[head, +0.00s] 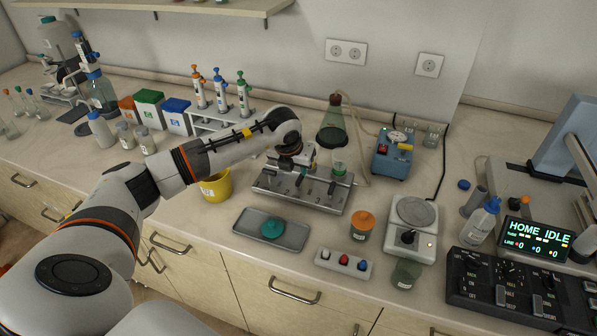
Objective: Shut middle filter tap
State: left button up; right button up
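The filter manifold (322,201) is a grey metal bar on a low base at the middle of the bench, in the head view. Small dark taps stand along its front, with a right tap (331,188) in plain sight. A clear cup with green content (339,167) sits on its right end. My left gripper (291,167) points down over the left and middle part of the manifold. Its fingers are small and partly lost against the manifold, so I cannot tell whether they are open or touch the middle tap. My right gripper is not in view.
A grey tray with a green lid (272,228) lies in front, and a yellow cup (215,186) stands left under my arm. An orange-capped jar (362,225), a balance (413,225) and a blue pump (393,153) stand right. A flask (333,125) with tubing is behind.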

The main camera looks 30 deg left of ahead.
aim_at(299, 179)
pick_arm(q)
jog(key=p+x, duration=0.1)
jog(key=x, duration=0.5)
jog(key=shift+c, duration=0.2)
grip_shut()
